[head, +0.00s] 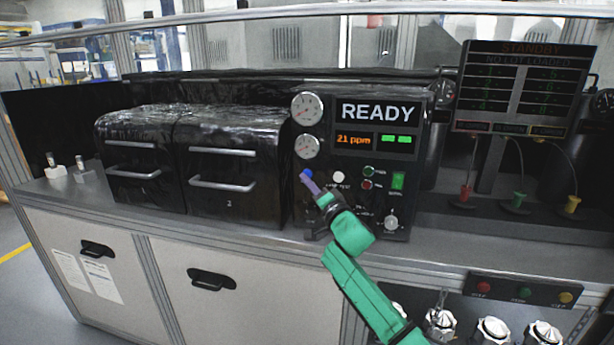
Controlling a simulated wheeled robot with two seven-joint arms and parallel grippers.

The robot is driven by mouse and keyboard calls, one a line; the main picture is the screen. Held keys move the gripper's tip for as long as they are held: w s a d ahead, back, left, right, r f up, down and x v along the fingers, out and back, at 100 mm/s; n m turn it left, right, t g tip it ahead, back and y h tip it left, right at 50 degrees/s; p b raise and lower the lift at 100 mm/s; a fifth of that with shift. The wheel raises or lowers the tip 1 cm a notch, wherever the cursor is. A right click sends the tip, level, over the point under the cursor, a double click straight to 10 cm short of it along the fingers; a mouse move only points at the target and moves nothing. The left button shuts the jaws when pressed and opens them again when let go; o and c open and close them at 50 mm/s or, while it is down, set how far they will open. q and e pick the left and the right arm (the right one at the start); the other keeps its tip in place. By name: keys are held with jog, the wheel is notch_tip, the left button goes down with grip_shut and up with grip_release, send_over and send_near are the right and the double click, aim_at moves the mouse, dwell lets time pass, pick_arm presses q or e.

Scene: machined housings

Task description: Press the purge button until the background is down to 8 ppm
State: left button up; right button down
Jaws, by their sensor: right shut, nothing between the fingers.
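The control panel (341,205) stands on the bench in the middle of the head view. Its large display (377,111) reads READY, and the orange readout (353,140) below it shows 21 ppm. A blue button (306,173) is at the panel's left and a white button (338,177) is to its right; their labels are too small to read, so I cannot tell which is purge. My right gripper (309,181) is shut and empty, its tip at the lower edge of the blue button. I cannot tell whether it touches. My left gripper is not in view.
Two round gauges (307,109) sit above the buttons. Small green and red buttons (368,172), a lit green switch (398,181) and a knob (391,222) are on the panel's right. Black drawer boxes (231,165) stand left; a STANDBY board (521,88) hangs right.

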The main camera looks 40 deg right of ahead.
jog(key=shift+w+d, duration=0.25)
jog(key=shift+d, duration=0.1)
jog(key=shift+w+d+p, duration=0.2)
jog(key=shift+d+p, duration=0.15)
dwell(0.7)
dwell(0.4)
jog(key=shift+s+a+p, duration=0.4)
jog(key=shift+s+a, duration=0.1)
jog(key=shift+a, duration=0.15)
